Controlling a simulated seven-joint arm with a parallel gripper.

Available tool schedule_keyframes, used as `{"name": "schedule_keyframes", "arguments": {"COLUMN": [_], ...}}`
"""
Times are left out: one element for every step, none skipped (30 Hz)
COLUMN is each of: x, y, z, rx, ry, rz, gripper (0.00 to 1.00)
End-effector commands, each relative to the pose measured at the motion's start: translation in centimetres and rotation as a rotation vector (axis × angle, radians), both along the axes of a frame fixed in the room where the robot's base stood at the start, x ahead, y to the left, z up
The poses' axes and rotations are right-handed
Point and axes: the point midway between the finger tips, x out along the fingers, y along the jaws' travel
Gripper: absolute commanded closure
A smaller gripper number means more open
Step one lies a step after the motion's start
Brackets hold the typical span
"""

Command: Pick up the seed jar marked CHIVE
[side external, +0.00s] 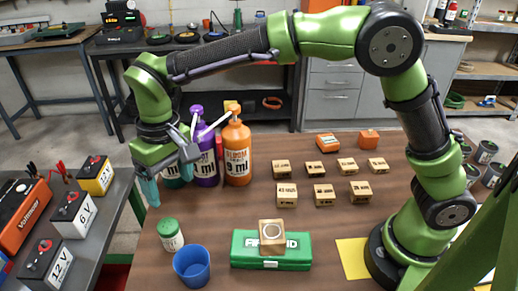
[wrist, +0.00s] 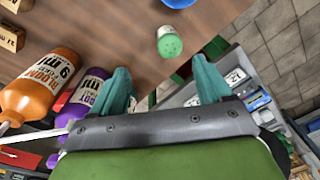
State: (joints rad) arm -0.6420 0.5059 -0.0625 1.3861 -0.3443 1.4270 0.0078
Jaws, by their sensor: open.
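A small white jar with a green lid (side external: 171,235) stands upright near the front left of the wooden table; its label is too small to read, so I cannot tell whether it says CHIVE. It also shows in the wrist view (wrist: 169,42), beyond and between my fingertips. My gripper (side external: 148,192) is open and empty, its teal fingers pointing down over the table's left edge, above and behind the jar and apart from it. In the wrist view the two fingers of my gripper (wrist: 160,66) are spread wide.
A blue cup (side external: 192,267) stands close to the jar. Purple (side external: 206,165) and orange (side external: 237,160) pump bottles stand behind, near my wrist. A green case (side external: 243,248) bears a wooden block (side external: 272,237). Several small labelled blocks (side external: 324,195) and dark tins (side external: 487,152) stand farther right.

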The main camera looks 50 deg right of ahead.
Motion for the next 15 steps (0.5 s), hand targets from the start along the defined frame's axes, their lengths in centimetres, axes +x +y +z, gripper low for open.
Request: {"name": "schedule_keyframes", "arguments": {"x": [0.5,0.8,1.1,1.4,1.7,1.9,2.0,1.9,1.8,1.6,1.6,1.5,1.5,1.5,1.5], "y": [1.5,2.1,2.6,2.8,2.9,2.9,2.9,2.9,2.8,2.8,2.7,2.7,2.7,2.7,2.7], "z": [-0.7,-0.8,-0.7,-0.5,-0.2,0.6,1.1,1.3,1.1,0.8,0.4,-0.2,-0.7,-1.4,-2.2], "rx": [-0.022,-0.032,-0.041,-0.045,-0.047,-0.044,-0.043,-0.044,-0.050,-0.053,-0.054,-0.054,-0.053,-0.055,-0.055], "ry": [0.010,0.012,0.014,0.012,0.011,0.005,0.002,0.005,0.015,0.021,0.025,0.027,0.027,0.028,0.028], "rz": [0.009,0.009,0.005,-0.001,-0.009,-0.021,-0.027,-0.034,-0.038,-0.040,-0.042,-0.043,-0.043,-0.043,-0.042], "gripper": [0.22,0.22,0.22,0.22,0.22,0.22,0.22,0.22,0.22,0.22,0.22,0.22,0.22,0.22,0.22]}}
